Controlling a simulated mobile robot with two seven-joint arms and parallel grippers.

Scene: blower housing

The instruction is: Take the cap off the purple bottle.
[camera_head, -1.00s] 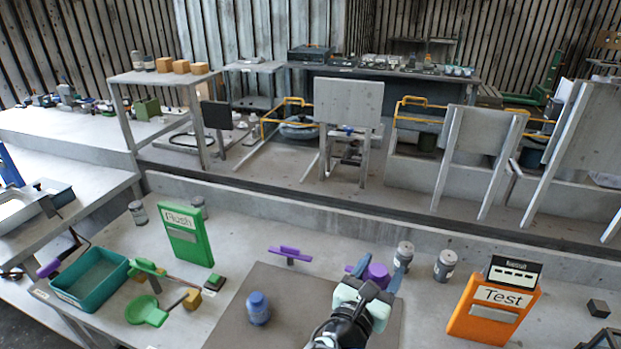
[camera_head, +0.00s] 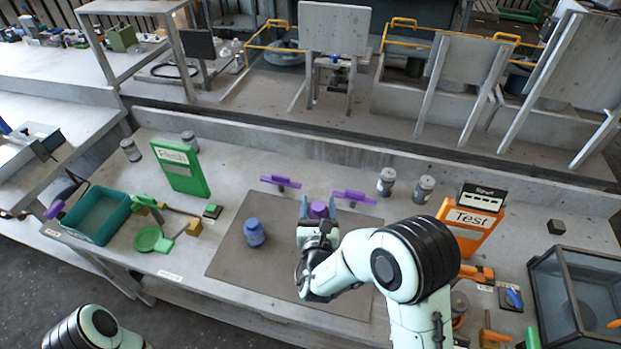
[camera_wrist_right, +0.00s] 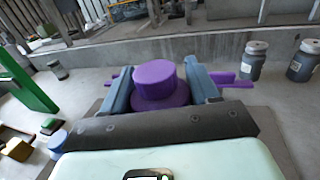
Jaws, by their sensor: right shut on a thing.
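The purple bottle (camera_head: 318,209) is between the fingers of my right gripper (camera_head: 319,207), over the back part of the grey mat (camera_head: 285,285). In the right wrist view, the bottle's narrower purple cap (camera_wrist_right: 155,80) sits on its wider shoulder (camera_wrist_right: 160,101). My right gripper (camera_wrist_right: 160,92) is shut on the bottle, with one blue-grey finger on each side; the cap stands clear above. The bottle's lower part is hidden, so I cannot tell whether it touches the mat. My left gripper is out of view.
A blue bottle (camera_head: 254,233) stands on the mat to the left. Two purple T-shaped pieces (camera_head: 281,182) (camera_head: 354,197) stand at the mat's back edge. Grey jars (camera_head: 386,181) and an orange Test holder (camera_head: 468,225) are to the right. A teal tray (camera_head: 97,217) is at the left.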

